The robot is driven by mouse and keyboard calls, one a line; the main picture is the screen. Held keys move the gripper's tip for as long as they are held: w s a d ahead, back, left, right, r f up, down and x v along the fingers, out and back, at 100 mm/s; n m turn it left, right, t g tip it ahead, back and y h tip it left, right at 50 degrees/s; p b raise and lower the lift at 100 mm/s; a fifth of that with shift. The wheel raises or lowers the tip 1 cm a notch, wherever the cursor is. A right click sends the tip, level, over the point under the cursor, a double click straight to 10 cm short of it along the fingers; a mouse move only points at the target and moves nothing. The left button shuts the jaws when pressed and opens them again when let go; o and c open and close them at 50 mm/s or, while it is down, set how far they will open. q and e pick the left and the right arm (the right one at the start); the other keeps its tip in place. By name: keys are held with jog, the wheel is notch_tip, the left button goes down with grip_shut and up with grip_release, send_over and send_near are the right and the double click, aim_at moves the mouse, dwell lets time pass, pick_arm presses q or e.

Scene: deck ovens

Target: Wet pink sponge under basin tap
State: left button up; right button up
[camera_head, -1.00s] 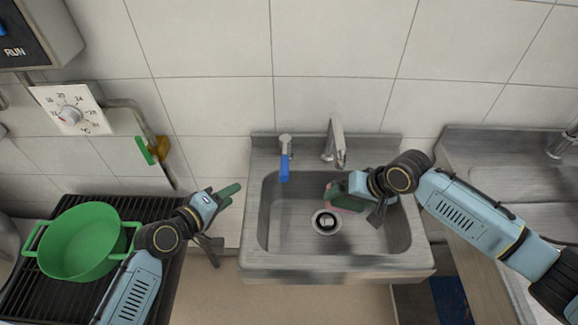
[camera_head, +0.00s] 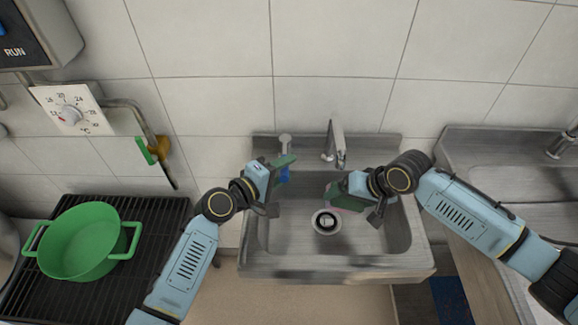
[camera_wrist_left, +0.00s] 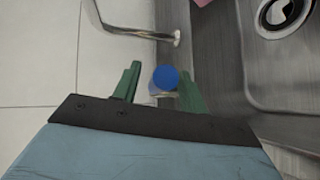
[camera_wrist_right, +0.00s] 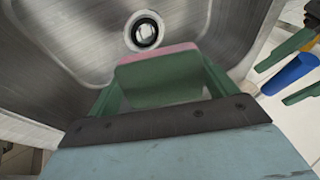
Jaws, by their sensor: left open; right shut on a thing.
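The pink sponge (camera_head: 332,199), with a green side, is inside the basin (camera_head: 290,245), below the tap (camera_head: 337,147) in the head view. My right gripper (camera_head: 340,192) is shut on it. In the right wrist view its pink edge (camera_wrist_right: 157,54) shows between the fingers. My left gripper (camera_head: 284,172) is open at the tap's blue lever (camera_head: 285,178). In the left wrist view the blue lever end (camera_wrist_left: 166,78) sits between the two green fingers; I cannot tell whether they touch it. No water shows at the tap spout (camera_wrist_left: 176,38).
The basin's drain (camera_head: 326,222) is open to view. A green pot (camera_head: 78,243) stands on the black grate (camera_head: 160,212) at the left. A wall dial (camera_head: 70,112) and a pipe are behind it. A steel counter (camera_head: 475,165) is at the right.

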pick_arm(q)
jog(key=shift+x, duration=1)
grip_shut()
